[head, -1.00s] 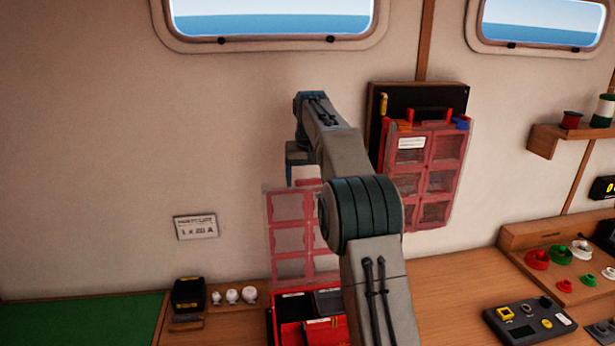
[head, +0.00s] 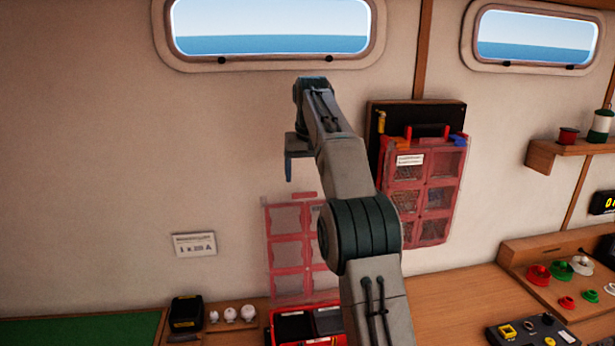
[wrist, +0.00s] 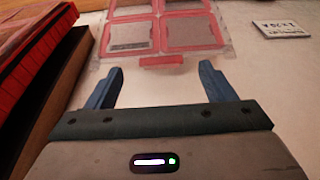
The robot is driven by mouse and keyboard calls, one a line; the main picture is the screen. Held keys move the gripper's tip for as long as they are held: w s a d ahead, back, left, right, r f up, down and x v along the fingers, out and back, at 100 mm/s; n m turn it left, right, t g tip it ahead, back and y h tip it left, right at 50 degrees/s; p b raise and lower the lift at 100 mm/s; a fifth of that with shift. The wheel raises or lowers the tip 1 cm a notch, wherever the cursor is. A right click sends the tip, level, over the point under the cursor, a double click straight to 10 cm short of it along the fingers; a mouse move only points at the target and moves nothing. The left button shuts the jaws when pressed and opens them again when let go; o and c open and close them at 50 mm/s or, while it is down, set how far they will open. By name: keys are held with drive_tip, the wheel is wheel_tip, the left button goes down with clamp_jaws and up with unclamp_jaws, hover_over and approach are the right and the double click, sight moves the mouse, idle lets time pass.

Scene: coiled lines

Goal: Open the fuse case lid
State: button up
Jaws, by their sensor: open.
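The red fuse case (head: 294,336) sits on the counter, its compartments showing at the bottom of the head view. Its clear lid with red ribs (head: 289,235) stands raised, roughly upright, in front of the wall. A red tab (head: 304,194) is on the lid's top edge. My gripper (head: 290,166) is open and empty, above the tab in the head view. In the wrist view the lid (wrist: 163,30) and its tab (wrist: 163,61) show beyond and between the open fingers (wrist: 158,88), apart from them. My arm hides the right part of the lid and case.
A second red case (head: 425,195) hangs on a dark board (head: 374,125) to the right of my arm. A card (head: 194,244) is on the wall at left. A black box (head: 186,313) and white knobs (head: 231,314) stand on the counter. The wall left of my gripper is clear.

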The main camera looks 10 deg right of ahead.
sight(300, 185)
drive_tip(key=shift+w, duration=0.2)
drive_tip(key=c, duration=0.7)
drive_tip(key=shift+w+a+r+t+b, duration=0.35)
drive_tip(key=shift+w+r+t+b, duration=0.25)
drive_tip(key=shift+w+t+b, duration=0.25)
drive_tip(key=c, duration=1)
drive_tip(key=shift+w+a+r+t, duration=0.15)
drive_tip(key=shift+w+r+t, duration=0.05)
drive_tip(key=shift+t, duration=0.05)
clamp_jaws()
drive_tip(key=x, duration=0.9)
drive_tip(key=shift+w+f, duration=0.3)
